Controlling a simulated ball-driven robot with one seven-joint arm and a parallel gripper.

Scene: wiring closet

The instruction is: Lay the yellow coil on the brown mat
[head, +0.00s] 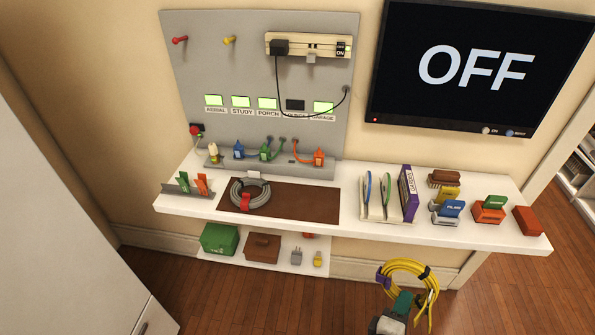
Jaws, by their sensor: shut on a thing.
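My gripper (424,303) is at the bottom of the head view, shut on the lower right part of the coil; the exact contact is small and partly hidden. The brown mat (310,205) lies flat on the white shelf, left of centre. A grey coil (237,197) with a red tie lies on the mat's left part. The coil and my gripper are apart from the mat, to its lower right.
The mat's right part is bare. A rack (377,197) with upright items and a purple book (408,193) stands right of the mat. Several coloured boxes (490,211) stand farther right. A pegboard (262,105) with plugs rises behind. A lower shelf (292,266) holds boxes.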

